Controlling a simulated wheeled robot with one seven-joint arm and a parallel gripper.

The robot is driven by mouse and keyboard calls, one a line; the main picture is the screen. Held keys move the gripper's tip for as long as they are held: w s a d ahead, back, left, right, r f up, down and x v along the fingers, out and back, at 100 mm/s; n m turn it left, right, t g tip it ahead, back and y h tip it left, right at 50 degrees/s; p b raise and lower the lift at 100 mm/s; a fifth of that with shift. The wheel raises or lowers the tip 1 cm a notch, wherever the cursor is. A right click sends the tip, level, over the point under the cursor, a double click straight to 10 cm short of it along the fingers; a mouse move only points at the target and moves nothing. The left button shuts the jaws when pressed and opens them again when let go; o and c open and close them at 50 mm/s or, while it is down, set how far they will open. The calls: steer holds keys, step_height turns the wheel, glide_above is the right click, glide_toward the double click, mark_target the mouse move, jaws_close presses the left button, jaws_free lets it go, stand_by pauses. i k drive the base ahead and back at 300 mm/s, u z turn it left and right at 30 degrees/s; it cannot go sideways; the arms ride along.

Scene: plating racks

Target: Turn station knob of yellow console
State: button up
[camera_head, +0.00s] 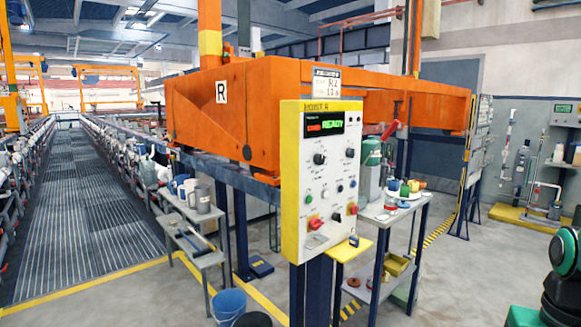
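The yellow console (288,180) stands upright near the middle, a yellow-framed box with a pale front panel. Its display (324,124) shows red text and green text reading READY. A large black knob (319,158) sits at the upper left of the panel, and another black knob (350,153) sits at the upper right. The labels are too small to read, so I cannot tell which knob is the station knob. My gripper is not in view; only dark and green links of my arm show at the lower right.
A large orange hoist beam (225,112) runs behind the console. A side table (382,214) with bottles stands right behind it, and a small grey bench (195,215) with jugs stands to the left. A blue bucket (228,304) is on the floor. The floor at front right is clear.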

mark_target(318, 159)
steer(key=u, duration=0.1)
steer(key=i, duration=1)
steer(key=z, duration=0.05)
